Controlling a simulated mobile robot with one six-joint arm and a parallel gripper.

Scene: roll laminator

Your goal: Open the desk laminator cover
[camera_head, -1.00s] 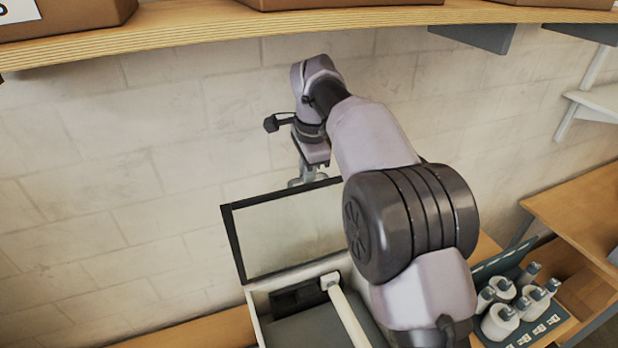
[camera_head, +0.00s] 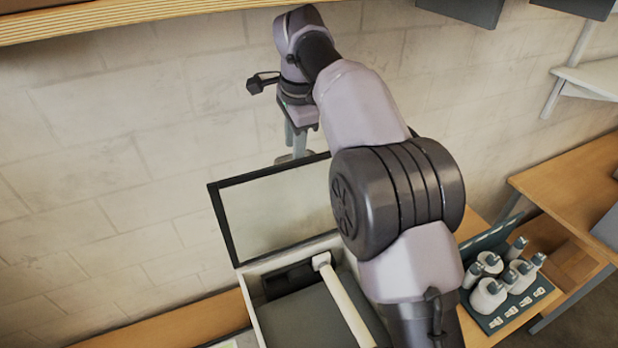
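The desk laminator (camera_head: 252,287) stands on the wooden desk at the lower middle, a light box with a dark inside and a white roller or bar (camera_head: 343,303) across it. Its cover (camera_head: 275,212), a clear panel in a dark frame, stands raised at the back edge, tilted up toward the wall. My gripper (camera_head: 290,158) is at the cover's top edge, partly behind it; I cannot tell whether it touches. Its fingers point down and are small in view, so their opening is unclear. My arm hides the cover's right part and the laminator's right side.
A wooden shelf (camera_head: 120,16) runs along the top. A tray (camera_head: 492,322) with several white bottles stands on the right of the desk. Another wooden table (camera_head: 570,190) is farther right. The block wall (camera_head: 110,150) is close behind the cover.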

